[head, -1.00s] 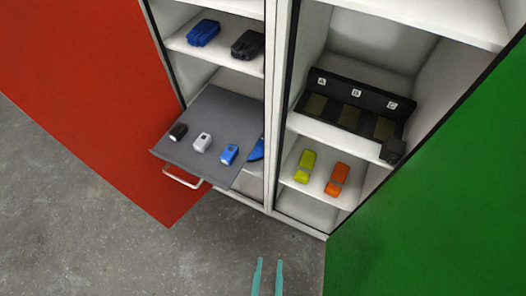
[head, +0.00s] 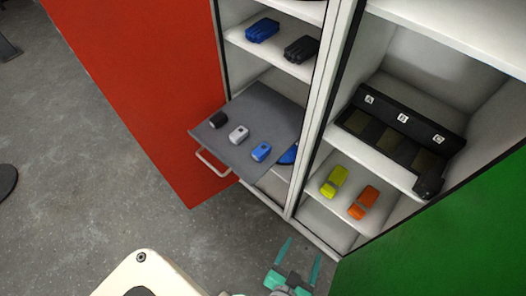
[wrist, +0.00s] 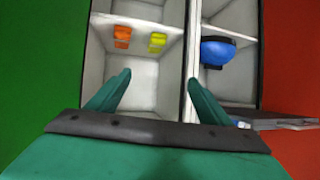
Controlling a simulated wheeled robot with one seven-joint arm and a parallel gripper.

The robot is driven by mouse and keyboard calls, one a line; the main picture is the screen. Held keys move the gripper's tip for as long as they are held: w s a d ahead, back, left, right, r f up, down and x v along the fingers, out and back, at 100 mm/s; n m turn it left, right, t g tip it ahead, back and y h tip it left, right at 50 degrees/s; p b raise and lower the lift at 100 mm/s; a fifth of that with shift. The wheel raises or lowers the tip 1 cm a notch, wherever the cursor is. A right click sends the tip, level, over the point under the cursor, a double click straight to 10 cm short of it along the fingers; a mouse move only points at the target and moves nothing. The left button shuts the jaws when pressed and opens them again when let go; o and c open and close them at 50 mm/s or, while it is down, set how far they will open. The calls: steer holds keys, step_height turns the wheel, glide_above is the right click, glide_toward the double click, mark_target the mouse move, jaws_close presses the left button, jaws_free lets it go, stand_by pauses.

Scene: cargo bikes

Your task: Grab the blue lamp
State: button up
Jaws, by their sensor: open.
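The small blue lamp (head: 261,152) lies at the right end of a row on a grey pull-out tray (head: 250,106). A white lamp (head: 238,134) and a black lamp (head: 218,119) lie to its left. My gripper (head: 302,250) is open and empty, below and right of the tray in the head view, apart from the lamp. In the wrist view, my gripper (wrist: 159,78) points at the cabinet, and the tray (wrist: 265,122) shows nearly edge-on at the right.
A larger rounded blue object (wrist: 217,52) sits under the tray. Yellow (head: 334,181) and orange (head: 363,202) items lie on the right compartment's shelf, below a black lettered rack (head: 398,128). Red (head: 140,80) and green (head: 440,235) doors flank the cabinet. A white divider (head: 322,110) separates the compartments.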

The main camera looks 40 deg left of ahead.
steer(key=w+a+f+n+g+y, duration=0.2)
steer(key=w+a+y, duration=0.1)
steer(key=w+a, duration=0.4)
steer(key=n+g+y, duration=0.8)
steer(key=n+g, duration=0.1)
steer(key=n, duration=0.5)
glide_toward(266, 152)
steer(key=a+f, duration=0.1)
steer(key=f, duration=0.1)
steer(key=x, duration=0.5)
steer(key=shift+s+a+r, duration=0.1)
steer(key=shift+s+r, duration=0.2)
steer(key=shift+s, duration=0.1)
steer(key=a, duration=0.2)
steer(key=w+a+f, duration=0.1)
steer(key=a, duration=0.1)
steer(key=shift+w+a, duration=0.1)
steer(key=shift+a+f, duration=0.3)
steer(key=shift+a, duration=0.25)
steer(key=shift+c, duration=0.3)
